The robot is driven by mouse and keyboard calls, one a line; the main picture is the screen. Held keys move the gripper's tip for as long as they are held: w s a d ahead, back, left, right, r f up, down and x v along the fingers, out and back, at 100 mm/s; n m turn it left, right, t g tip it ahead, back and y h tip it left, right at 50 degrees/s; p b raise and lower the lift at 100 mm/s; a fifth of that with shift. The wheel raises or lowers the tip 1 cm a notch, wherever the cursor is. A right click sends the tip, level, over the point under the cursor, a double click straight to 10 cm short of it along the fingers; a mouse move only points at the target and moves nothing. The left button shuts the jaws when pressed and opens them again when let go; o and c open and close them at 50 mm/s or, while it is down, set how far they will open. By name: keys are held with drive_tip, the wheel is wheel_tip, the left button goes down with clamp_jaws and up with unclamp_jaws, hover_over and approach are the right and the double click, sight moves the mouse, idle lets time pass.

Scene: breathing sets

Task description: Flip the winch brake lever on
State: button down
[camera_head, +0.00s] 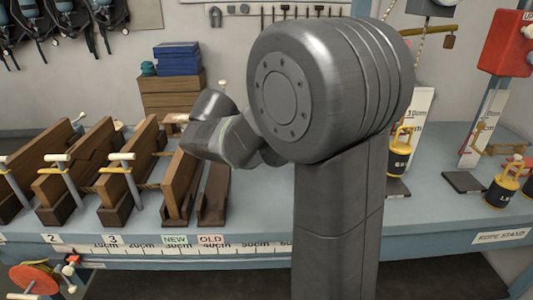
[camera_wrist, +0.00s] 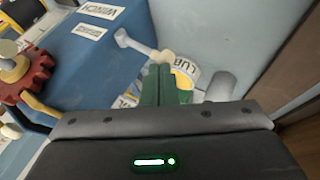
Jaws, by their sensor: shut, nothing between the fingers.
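In the wrist view a blue housing (camera_wrist: 85,65) carries a label (camera_wrist: 101,10) that reads WINCH, upside down, and a second smaller label. A pale lever (camera_wrist: 136,43) with rounded ends sticks out from its right side; it looks like the brake lever. Its cream right end lies right at the tips of my gripper (camera_wrist: 163,70). I cannot tell whether they touch. My gripper's green fingers are shut together with nothing between them. In the head view my own arm blocks the middle, and I cannot make out the winch or the fingertips there.
In the wrist view a red toothed wheel (camera_wrist: 25,80) is at the left, a round yellow-and-white label (camera_wrist: 185,76) behind the fingers, and a grey cylinder (camera_wrist: 221,86) to their right. In the head view wooden blocks (camera_head: 130,165) stand on the bench, with black-and-yellow weights (camera_head: 502,190) at the right.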

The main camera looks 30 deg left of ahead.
drive_tip(key=shift+w+d, duration=0.1)
drive_tip(key=shift+d, duration=0.1)
drive_tip(key=shift+w+d+r, duration=0.2)
drive_tip(key=shift+w+d, duration=0.15)
drive_tip(key=shift+d, duration=0.2)
